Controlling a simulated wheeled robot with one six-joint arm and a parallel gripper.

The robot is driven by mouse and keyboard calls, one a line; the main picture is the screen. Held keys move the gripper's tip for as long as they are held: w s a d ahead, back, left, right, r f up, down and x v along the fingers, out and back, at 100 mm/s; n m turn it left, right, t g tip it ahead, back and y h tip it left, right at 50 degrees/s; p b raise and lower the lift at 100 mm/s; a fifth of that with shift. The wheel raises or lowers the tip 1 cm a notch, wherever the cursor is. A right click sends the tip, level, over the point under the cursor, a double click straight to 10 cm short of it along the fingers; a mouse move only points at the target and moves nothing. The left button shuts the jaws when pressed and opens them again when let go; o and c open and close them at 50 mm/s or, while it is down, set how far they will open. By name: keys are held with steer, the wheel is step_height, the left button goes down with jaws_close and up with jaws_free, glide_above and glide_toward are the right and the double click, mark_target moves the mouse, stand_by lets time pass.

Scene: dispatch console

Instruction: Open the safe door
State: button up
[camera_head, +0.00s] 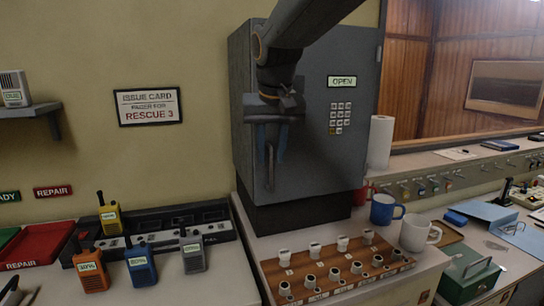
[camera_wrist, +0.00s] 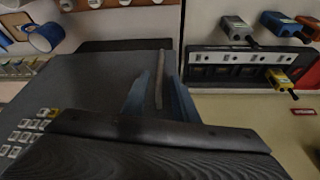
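The grey safe (camera_head: 315,150) stands on the counter, its door flush with the body and looking shut. Its display (camera_head: 341,82) reads OPEN, above a keypad (camera_head: 340,117) that also shows in the wrist view (camera_wrist: 27,130). A thin upright handle bar (camera_head: 270,168) is on the left of the door. My gripper (camera_head: 268,145) is in front of the door at the handle. In the wrist view the handle (camera_wrist: 160,78) stands between my gripper's blue fingers (camera_wrist: 158,95), nearer the right one. The fingers look apart, with a gap on the left. Contact cannot be told.
A rack of knobs (camera_head: 335,270), a blue mug (camera_head: 384,209) and a white mug (camera_head: 418,234) stand in front of the safe. Radios (camera_head: 140,265) and a charger (camera_head: 165,230) are at left. A paper roll (camera_head: 380,142) is close to its right side.

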steer(key=shift+x, duration=1.4)
steer(key=shift+d, duration=0.1)
jaws_close()
